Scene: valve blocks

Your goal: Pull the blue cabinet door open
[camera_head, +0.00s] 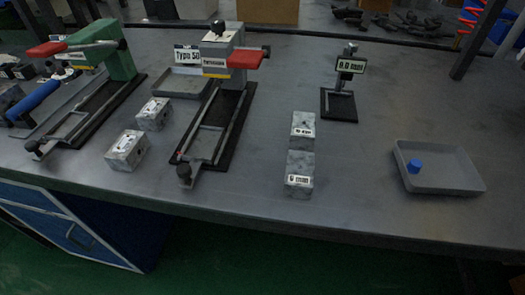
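The blue cabinet (135,222) stands under the table at the lower left of the head view. A blue panel with a pale frame (75,236), which looks like its door, shows at the bottom left and is cut off by the picture's left edge. A small pale mark on this panel may be its handle, but it is too small to be sure. I cannot tell how far the door stands open. My gripper is not in view.
The grey table's front edge (330,228) runs above the cabinet. A green press (118,62), a grey press (222,55), several metal blocks, a small display stand (340,102) and a grey tray (455,183) with a blue cap (414,166) stand on it. Green floor (260,270) is clear in front.

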